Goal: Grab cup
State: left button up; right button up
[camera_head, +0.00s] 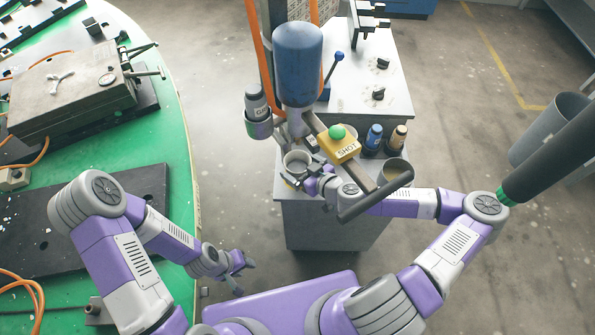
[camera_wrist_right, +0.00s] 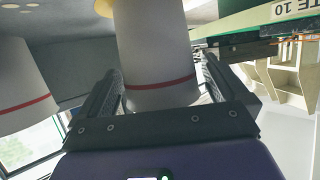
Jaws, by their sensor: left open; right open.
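A pale cup (camera_head: 297,160) stands on the grey cabinet top below the blue tank. My right gripper (camera_head: 301,174) is at its near side with its fingers apart. In the right wrist view a white cup with a red band (camera_wrist_right: 155,45) sits between the two dark fingers of the gripper (camera_wrist_right: 162,82), which look open around it; contact cannot be told. A second white cylinder with a red band (camera_wrist_right: 18,75) shows at the left there. My left gripper (camera_head: 241,271) is open and empty, low beside the green table.
A blue tank (camera_head: 299,62), a yellow SHOT button box (camera_head: 339,147) and a dark lever handle (camera_head: 372,196) crowd the space by the right gripper. Two bottles (camera_head: 373,138) and another open container (camera_head: 396,170) stand to the right. The green table (camera_head: 178,190) carries fixtures at left.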

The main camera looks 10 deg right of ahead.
jog(key=shift+w+a+f, duration=0.3)
jog(key=shift+w, duration=0.3)
jog(key=c, duration=0.8)
jog(key=shift+r, duration=0.15)
